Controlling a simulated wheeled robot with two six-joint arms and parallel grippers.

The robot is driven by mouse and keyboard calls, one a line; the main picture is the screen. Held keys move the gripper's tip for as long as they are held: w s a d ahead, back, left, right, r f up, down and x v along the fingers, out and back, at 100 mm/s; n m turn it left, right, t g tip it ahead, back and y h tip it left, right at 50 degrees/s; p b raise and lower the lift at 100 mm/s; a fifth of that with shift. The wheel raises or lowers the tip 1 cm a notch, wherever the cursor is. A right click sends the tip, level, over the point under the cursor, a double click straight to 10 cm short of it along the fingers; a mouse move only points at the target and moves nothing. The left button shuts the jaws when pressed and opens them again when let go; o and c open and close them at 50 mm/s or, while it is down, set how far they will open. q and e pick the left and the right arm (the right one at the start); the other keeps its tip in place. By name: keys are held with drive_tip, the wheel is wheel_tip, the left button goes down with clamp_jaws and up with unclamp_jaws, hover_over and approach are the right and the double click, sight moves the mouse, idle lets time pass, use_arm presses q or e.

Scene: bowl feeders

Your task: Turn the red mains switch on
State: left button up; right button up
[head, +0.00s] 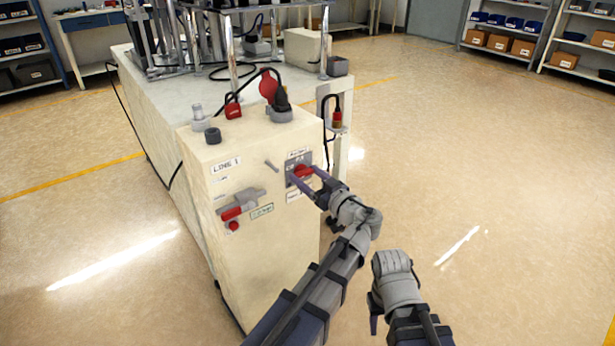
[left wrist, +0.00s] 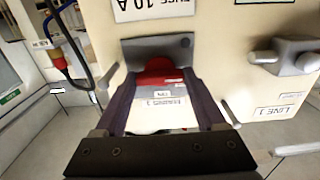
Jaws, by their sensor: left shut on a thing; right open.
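The red mains switch (head: 303,170) sits on a grey plate on the front of the cream cabinet (head: 262,255), towards its right edge. My left gripper (head: 303,175) is at the switch, with its fingers either side of the red knob and shut on it. In the left wrist view the red knob (left wrist: 160,72) shows between the far ends of the fingers, and labels show below it. The knob's exact angle is partly hidden by the fingers. My right gripper (head: 375,318) is open and empty, low in front of the cabinet on the right, apart from everything.
A red padlock-like part (head: 233,108) and a black plug (head: 281,100) are on top. The floor on the right is clear.

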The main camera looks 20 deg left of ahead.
use_arm(q)
drive_tip(key=shift+m, duration=0.3)
drive_tip(key=m, duration=0.3)
drive_tip(key=shift+m, duration=0.4)
drive_tip(key=m, duration=0.4)
drive_tip(key=shift+m, duration=0.3)
drive_tip(key=m, duration=0.8)
drive_tip(key=shift+m, duration=0.6)
drive_tip(key=shift+d, duration=0.1)
drive_tip(key=o, duration=1.1)
drive_tip(key=shift+c, duration=0.2)
drive_tip(key=shift+f, duration=0.1)
